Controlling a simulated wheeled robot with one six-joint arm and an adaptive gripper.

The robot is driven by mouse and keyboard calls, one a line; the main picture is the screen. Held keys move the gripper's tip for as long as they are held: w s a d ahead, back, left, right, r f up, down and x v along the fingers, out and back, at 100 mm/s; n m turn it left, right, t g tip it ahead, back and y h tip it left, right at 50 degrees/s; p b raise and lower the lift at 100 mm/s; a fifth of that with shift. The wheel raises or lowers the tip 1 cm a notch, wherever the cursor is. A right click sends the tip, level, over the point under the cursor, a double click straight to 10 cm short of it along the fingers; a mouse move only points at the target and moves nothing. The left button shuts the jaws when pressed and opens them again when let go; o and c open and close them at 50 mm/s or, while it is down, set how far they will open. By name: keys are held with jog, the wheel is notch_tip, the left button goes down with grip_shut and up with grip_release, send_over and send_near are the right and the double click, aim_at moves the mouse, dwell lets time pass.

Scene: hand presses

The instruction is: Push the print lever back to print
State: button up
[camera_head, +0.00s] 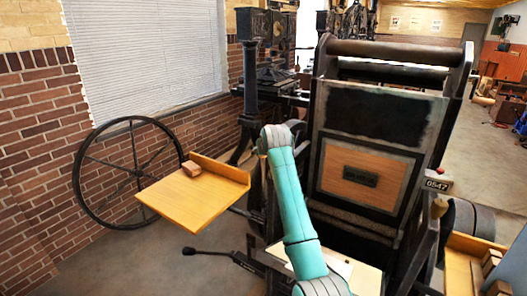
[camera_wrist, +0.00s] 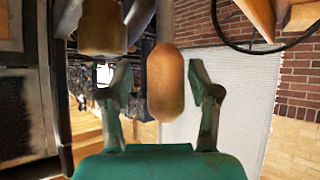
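My gripper (camera_wrist: 163,80) shows in the wrist view with its two fingers apart. A rounded brown wooden handle (camera_wrist: 165,85) stands between the fingers, with a visible gap on each side; it looks like the print lever's grip. Whether the fingers lie level with it in depth I cannot tell. In the head view the dark press (camera_head: 375,120) stands at centre right, with a framed wooden panel (camera_head: 365,180) on its face. My teal arm crosses in front of its left side there; my gripper and the wooden handle are not visible in that view.
A second wooden knob (camera_wrist: 101,25) is close at the upper left of the wrist view. In the head view, a side board (camera_head: 195,205) holds a small block (camera_head: 191,168). A black-handled bar (camera_head: 205,252) sticks out low, left of the press. A large wheel (camera_head: 77,190) stands by the brick wall.

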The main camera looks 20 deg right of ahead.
jog(key=shift+a, duration=0.1)
jog(key=v, duration=1.2)
